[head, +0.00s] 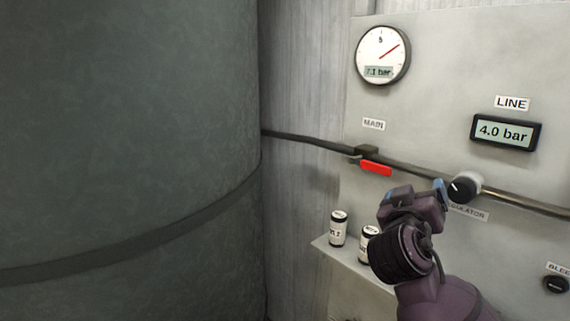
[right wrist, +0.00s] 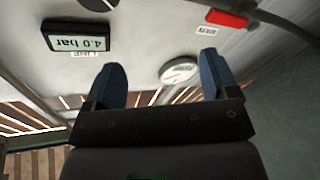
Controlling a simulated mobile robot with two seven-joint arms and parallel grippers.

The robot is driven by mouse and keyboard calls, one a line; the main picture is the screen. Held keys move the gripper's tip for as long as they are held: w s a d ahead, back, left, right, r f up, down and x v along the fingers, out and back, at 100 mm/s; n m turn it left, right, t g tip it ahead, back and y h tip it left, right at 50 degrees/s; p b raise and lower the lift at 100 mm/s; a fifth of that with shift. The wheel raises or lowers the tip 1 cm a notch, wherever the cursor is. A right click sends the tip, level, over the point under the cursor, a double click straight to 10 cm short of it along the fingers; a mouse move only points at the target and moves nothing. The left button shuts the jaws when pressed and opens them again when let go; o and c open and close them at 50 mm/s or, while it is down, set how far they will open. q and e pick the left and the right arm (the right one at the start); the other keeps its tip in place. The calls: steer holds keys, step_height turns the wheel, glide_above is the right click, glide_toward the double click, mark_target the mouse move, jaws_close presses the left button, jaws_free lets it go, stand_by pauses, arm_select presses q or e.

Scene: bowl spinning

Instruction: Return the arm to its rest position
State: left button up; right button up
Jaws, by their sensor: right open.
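My right gripper (head: 441,190) is in front of the panel, just left of the black regulator knob (head: 464,188). In the right wrist view its two blue fingers (right wrist: 160,75) are spread wide with nothing between them. In the head view I cannot tell whether a fingertip touches the knob. My right arm (head: 435,285) rises from the lower right and covers part of the "REGULATOR" label. My left gripper is not in view.
A red valve handle (head: 376,168) sits on the pipe (head: 310,140) under the "MAIN" label. A round gauge (head: 382,55) reads 7.1 bar; the line display (head: 505,132) reads 4.0 bar. Two canisters, one here (head: 338,229), stand on a shelf (head: 345,262). A large dark tank (head: 130,120) fills the left.

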steer(key=w+a+f+n+t+y, duration=0.2)
steer(key=w+a+f+n+y, duration=0.1)
steer(key=a+f+n+y, duration=0.35)
steer(key=s+d+f+g+y, duration=0.1)
steer(key=s+f+y, duration=0.15)
steer(key=f, duration=0.45)
steer(key=s+d+f+y, duration=0.1)
steer(key=s+f+y, duration=0.15)
steer(key=f, duration=0.35)
steer(key=s+d+f+m+g, duration=0.2)
steer(key=s+d+f, duration=0.1)
steer(key=s+f, duration=0.8)
steer(key=s+d+f+m+g+h, duration=0.1)
steer(key=s+d+f+m+g, duration=0.1)
steer(key=s+f, duration=0.9)
step_height(320, 180, down, 2)
steer(key=shift+s+d+f+m+g, duration=0.2)
steer(key=shift+s+d+m+g, duration=0.2)
steer(key=shift+d+g, duration=0.45)
steer(key=shift+h, duration=0.25)
